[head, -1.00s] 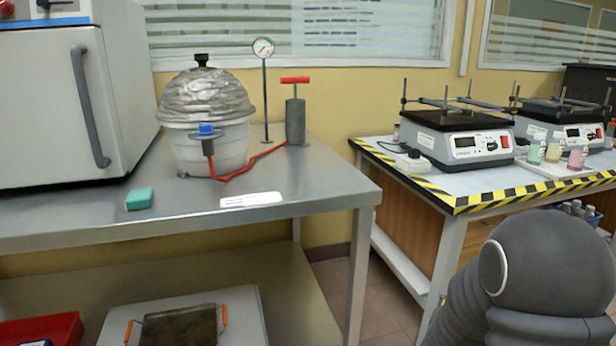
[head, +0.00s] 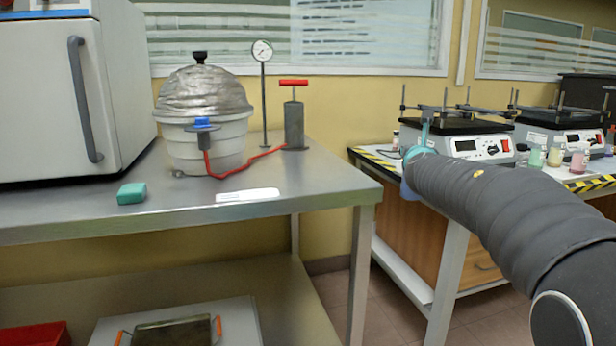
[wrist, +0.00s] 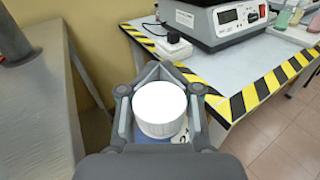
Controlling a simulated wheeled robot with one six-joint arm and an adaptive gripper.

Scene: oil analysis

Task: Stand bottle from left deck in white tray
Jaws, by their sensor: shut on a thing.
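My gripper (wrist: 160,92) is shut on a bottle with a broad white cap (wrist: 161,112). The cap faces the wrist camera and hides most of the bottle; a bit of blue and a label show below it. In the head view my gripper (head: 418,152) is in front of the near left corner of the striped table, and the bottle cannot be made out clearly. The left shaker with its black deck (head: 458,127) stands behind it. A low white tray (wrist: 290,37) with several coloured bottles stands right of that shaker, partly cut off in the wrist view.
The table (wrist: 225,100) has a black-yellow striped edge and bare surface at the front. A white plug box (wrist: 174,46) sits by the left shaker. A steel bench (head: 320,180) with a vacuum vessel (head: 205,120) stands left, across a floor gap. A second shaker (head: 570,140) is at right.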

